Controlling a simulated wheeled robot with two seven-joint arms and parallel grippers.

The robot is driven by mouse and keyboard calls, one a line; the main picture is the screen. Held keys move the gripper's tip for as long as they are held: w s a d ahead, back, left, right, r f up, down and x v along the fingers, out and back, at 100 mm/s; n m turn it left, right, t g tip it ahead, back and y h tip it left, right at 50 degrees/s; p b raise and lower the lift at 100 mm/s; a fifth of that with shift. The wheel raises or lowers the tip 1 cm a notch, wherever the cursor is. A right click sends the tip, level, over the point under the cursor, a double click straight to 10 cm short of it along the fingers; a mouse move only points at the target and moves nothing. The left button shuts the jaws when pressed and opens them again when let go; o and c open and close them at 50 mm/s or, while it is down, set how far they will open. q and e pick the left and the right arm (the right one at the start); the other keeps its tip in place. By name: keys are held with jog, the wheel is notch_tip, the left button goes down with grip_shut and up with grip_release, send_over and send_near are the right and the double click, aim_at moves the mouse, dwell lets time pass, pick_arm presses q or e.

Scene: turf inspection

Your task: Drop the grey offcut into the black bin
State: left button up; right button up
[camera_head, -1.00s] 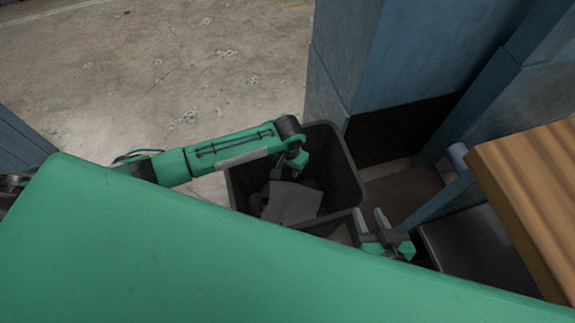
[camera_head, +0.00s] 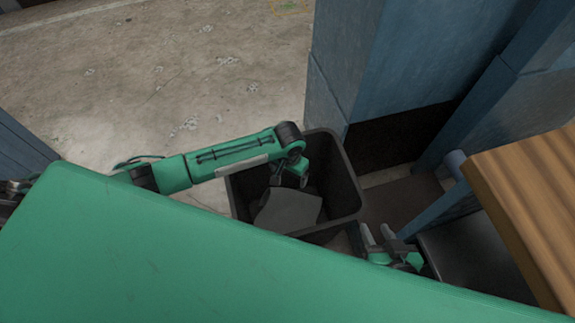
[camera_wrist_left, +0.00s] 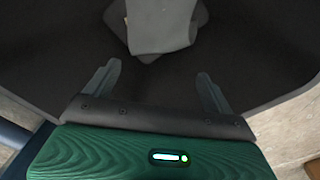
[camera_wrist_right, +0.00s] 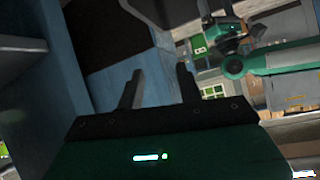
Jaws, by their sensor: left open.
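My left gripper (camera_head: 288,183) hangs inside the bin's opening above the offcut. In the left wrist view the offcut (camera_wrist_left: 160,28) is beyond the fingertips of my open left gripper (camera_wrist_left: 158,78), apart from them, against the dark inside of the bin (camera_wrist_left: 245,60). My right gripper (camera_head: 380,234) is just right of the bin. Its fingers are apart and empty in the right wrist view (camera_wrist_right: 158,82).
A blue column (camera_head: 415,60) stands behind the bin. A wooden top (camera_head: 530,200) is at the right. Bare concrete floor (camera_head: 180,80) lies open at the far left. My green body part fills the lower front of the head view.

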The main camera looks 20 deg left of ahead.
pick_arm(q)
notch_tip(320, 180, up, 4)
jog(key=p, duration=0.5)
jog(key=shift+r, duration=0.25)
pick_arm(e)
jog(key=s+d+g+h, duration=0.4)
jog(key=d+g, duration=0.3)
jog(key=d, duration=0.2)
jog(key=shift+s+d+r+m, duration=0.2)
jog(key=shift+s+d+m, duration=0.15)
jog(key=shift+s, duration=0.35)
jog(key=shift+a, duration=0.1)
pick_arm(q)
notch_tip(320, 180, up, 14)
jog(key=p, duration=0.3)
pick_arm(e)
jog(key=x, duration=0.6)
jog(key=shift+s+g, duration=0.4)
jog(key=shift+a+f, duration=0.1)
jog(key=shift+f, duration=0.05)
